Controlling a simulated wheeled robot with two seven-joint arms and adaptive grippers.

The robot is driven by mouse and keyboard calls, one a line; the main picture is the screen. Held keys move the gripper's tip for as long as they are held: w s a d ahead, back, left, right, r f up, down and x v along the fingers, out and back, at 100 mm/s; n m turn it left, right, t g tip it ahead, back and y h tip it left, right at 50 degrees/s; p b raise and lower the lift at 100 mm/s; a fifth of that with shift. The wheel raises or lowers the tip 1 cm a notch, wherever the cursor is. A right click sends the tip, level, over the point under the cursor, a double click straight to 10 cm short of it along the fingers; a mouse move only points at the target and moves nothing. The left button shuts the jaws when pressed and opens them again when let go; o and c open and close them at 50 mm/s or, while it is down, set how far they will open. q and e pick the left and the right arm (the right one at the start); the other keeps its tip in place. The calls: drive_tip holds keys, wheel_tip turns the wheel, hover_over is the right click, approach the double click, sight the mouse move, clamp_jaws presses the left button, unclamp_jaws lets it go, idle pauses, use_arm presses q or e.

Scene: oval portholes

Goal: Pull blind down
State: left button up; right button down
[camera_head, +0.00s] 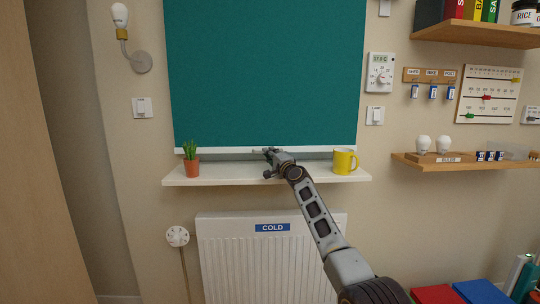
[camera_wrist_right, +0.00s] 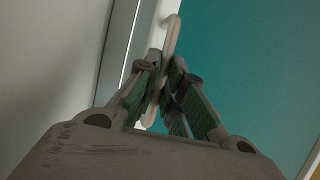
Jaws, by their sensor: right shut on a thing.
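The teal blind (camera_head: 265,70) hangs over the window, with its pale bottom bar (camera_head: 215,151) a little above the white sill (camera_head: 225,175). In the right wrist view the teal cloth (camera_wrist_right: 250,60) fills the right side. My right gripper (camera_head: 270,154) is at the middle of the bottom bar, just above the sill. In the wrist view its fingers (camera_wrist_right: 165,80) are shut on a thin pale handle (camera_wrist_right: 171,36) by the blind's lower edge. The handle's join to the bar is not clear. My left gripper is not in view.
A potted plant (camera_head: 192,160) stands on the sill's left, a yellow mug (camera_head: 345,161) on its right. A white radiator (camera_head: 272,265) marked COLD is below. A shelf with bulbs (camera_head: 440,160) is at right. The sill is otherwise mostly clear.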

drive_tip(key=shift+a+f, duration=0.1)
drive_tip(key=shift+f, duration=0.55)
drive_tip(key=c, duration=1.5)
unclamp_jaws()
drive_tip(key=shift+r, duration=0.2)
drive_tip(key=shift+s+r, duration=0.1)
drive_tip(key=shift+r, duration=0.05)
drive_tip(key=shift+s, duration=0.15)
drive_tip(key=shift+v, duration=5.85)
